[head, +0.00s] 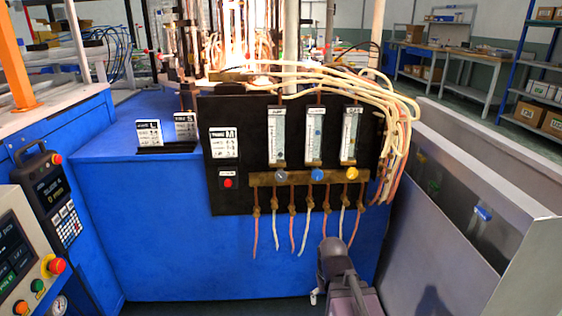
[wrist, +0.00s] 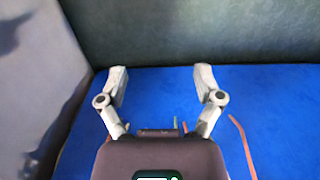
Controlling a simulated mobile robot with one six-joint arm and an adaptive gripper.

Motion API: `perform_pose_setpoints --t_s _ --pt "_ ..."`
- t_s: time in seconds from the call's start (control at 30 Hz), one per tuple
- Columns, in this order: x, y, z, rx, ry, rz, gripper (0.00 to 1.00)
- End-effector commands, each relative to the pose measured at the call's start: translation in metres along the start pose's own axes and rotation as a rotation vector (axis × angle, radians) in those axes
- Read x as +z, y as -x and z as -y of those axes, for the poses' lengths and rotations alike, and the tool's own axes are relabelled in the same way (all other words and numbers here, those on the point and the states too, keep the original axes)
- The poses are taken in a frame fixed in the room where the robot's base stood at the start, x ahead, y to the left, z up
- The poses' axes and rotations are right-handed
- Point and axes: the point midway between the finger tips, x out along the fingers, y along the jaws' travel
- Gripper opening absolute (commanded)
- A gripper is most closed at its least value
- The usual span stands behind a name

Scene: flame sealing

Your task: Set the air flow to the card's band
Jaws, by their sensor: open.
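A black panel (head: 372,125) on the blue cabinet carries three clear flow tubes: the left tube (head: 277,135), the middle tube (head: 314,136) and the right tube (head: 350,136). Their labels are too small to read. Under them sit a grey knob (head: 281,175), a blue knob (head: 318,174) and a yellow knob (head: 352,173) on a brass bar. A card marked M (head: 224,142) is on the panel's left; its band is illegible. My gripper (wrist: 161,72) is open and empty before the blue cabinet face, below and apart from the knobs.
Thin hoses (head: 275,235) hang under the brass bar; an orange one (wrist: 243,143) shows in the wrist view. Pale hoses (head: 405,120) bundle at the panel's right. A red button (head: 228,183) sits below the card. A metal trough (head: 440,200) borders the right side.

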Motion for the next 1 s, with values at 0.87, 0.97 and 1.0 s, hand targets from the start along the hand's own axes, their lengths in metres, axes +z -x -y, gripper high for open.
perform_pose_setpoints --t_s 0.87,0.97,1.0 --pt "0.0 0.053 0.0 0.0 0.0 0.0 0.57" --pt "0.0 0.053 0.0 0.0 0.0 0.0 0.57" --pt "0.0 0.053 0.0 0.0 0.0 0.0 0.57"
